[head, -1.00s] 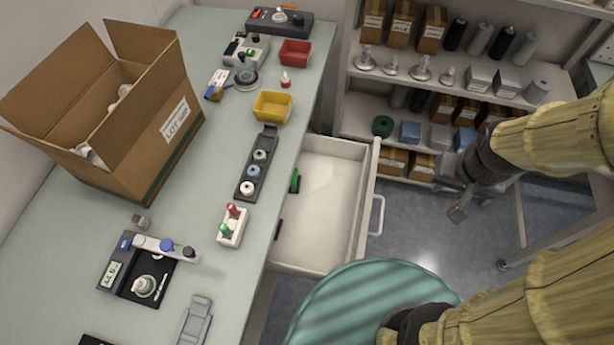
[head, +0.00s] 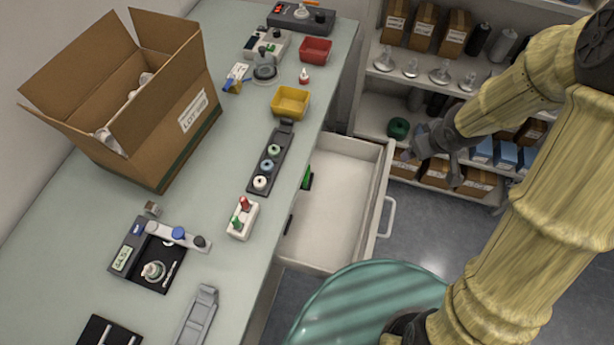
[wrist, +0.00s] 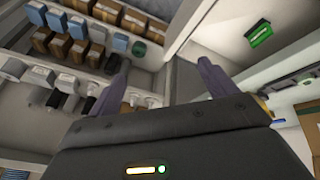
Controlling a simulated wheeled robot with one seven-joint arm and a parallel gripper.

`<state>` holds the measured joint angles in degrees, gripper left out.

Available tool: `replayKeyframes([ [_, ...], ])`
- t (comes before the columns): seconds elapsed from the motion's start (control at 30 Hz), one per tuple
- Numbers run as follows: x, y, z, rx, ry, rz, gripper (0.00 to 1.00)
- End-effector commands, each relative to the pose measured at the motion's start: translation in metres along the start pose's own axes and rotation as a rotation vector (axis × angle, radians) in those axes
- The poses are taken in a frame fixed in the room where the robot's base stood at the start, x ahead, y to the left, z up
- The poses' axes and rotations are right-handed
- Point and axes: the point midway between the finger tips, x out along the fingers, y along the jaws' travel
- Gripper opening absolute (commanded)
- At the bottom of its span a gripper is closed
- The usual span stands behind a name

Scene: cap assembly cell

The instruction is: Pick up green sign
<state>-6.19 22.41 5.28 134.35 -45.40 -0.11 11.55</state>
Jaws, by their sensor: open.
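The green sign (head: 307,178) stands against the left wall inside the open white drawer, partly hidden by the table's edge. In the wrist view the green sign (wrist: 259,34) shows at the upper right, with a pale marking on it. My gripper (head: 408,151) is to the right of the drawer and apart from the sign. In the wrist view my gripper (wrist: 163,70) has its two fingers spread, with nothing between them. The sign lies to the right of both fingers there.
The open drawer (head: 382,190) is otherwise mostly empty, with a small dark item (head: 288,225) at its left. The table (head: 85,240) holds a cardboard box (head: 165,150), a yellow bin (head: 290,101) and a red bin (head: 316,50). Shelves (head: 365,120) with boxes stand behind.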

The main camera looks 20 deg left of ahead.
Motion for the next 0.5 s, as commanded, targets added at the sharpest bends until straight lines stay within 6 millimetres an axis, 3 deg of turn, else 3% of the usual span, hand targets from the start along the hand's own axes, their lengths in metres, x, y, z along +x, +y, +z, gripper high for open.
replayKeyframes([
  [0.1,0.035,-0.031,-0.030,-0.198,0.071,-0.099,0.84],
  [0.23,0.067,-0.076,-0.053,-0.398,0.152,-0.237,0.84],
  [0.4,0.097,-0.141,-0.062,-0.624,0.238,-0.443,0.84],
  [0.5,0.106,-0.167,-0.060,-0.709,0.266,-0.532,0.84],
])
